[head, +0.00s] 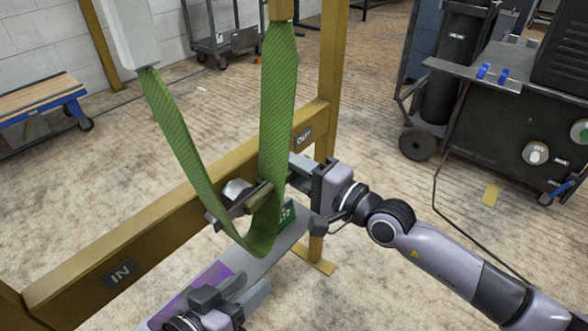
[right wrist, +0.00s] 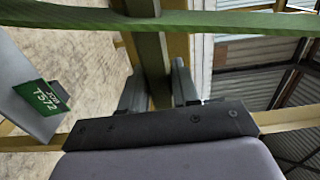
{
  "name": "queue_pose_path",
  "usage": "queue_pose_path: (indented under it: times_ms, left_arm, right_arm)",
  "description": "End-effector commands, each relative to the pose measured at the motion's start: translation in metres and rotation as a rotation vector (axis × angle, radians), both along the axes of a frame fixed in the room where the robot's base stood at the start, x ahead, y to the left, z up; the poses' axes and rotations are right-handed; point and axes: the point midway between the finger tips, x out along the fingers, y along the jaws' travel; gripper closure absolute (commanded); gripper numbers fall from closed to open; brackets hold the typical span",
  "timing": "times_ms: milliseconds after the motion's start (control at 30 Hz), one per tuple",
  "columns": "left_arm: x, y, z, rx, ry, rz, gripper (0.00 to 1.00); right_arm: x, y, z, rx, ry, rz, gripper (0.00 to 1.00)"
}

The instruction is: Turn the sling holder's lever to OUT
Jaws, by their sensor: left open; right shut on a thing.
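The sling holder's lever (head: 262,188) is a brownish bar beside a round silver hub (head: 237,188) on the yellow beam (head: 190,202). The green sling (head: 277,110) hangs in a loop across it and hides part of it. The lever lies towards the right, on the side of the OUT plate (head: 304,138); the IN plate (head: 121,273) is at the beam's left. My right gripper (head: 298,172) is at the lever's right end, shut on an olive bar (right wrist: 152,60) between its fingers in the right wrist view. My left gripper (head: 252,294) is open, low in front of the beam.
A grey board with a green label (head: 287,213) slants beneath the sling; the label also shows in the right wrist view (right wrist: 47,110). A yellow post (head: 331,75) stands behind my right gripper. A dark cart (head: 500,125) stands at right. Open floor lies between.

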Motion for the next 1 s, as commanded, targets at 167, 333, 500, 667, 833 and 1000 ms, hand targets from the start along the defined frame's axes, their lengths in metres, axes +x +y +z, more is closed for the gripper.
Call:
queue_pose_path:
  times_ms: [167,333,500,667,833,1000]
  left_arm:
    - [-0.003,0.002,-0.003,0.007,0.009,0.0,0.57]
    - [-0.003,0.002,-0.003,0.007,0.007,0.001,0.57]
    - [-0.002,0.002,-0.002,0.007,0.004,0.0,0.57]
    - [-0.001,0.002,0.0,0.006,0.0,0.0,0.57]
    - [-0.001,0.002,0.002,0.009,-0.004,0.001,0.57]
    - [0.0,0.004,0.007,0.031,-0.013,0.006,0.57]
  right_arm:
    - [0.0,-0.001,0.002,-0.008,-0.015,-0.001,1.0]
    - [0.0,-0.001,0.002,-0.009,-0.017,-0.001,1.0]
    - [0.0,0.0,0.002,-0.007,-0.016,-0.001,0.49]
    - [0.0,0.0,0.002,-0.006,-0.012,0.0,0.49]
    - [-0.003,-0.005,0.001,-0.006,-0.009,-0.001,0.49]
    - [-0.016,-0.023,0.002,-0.008,-0.009,-0.001,0.49]
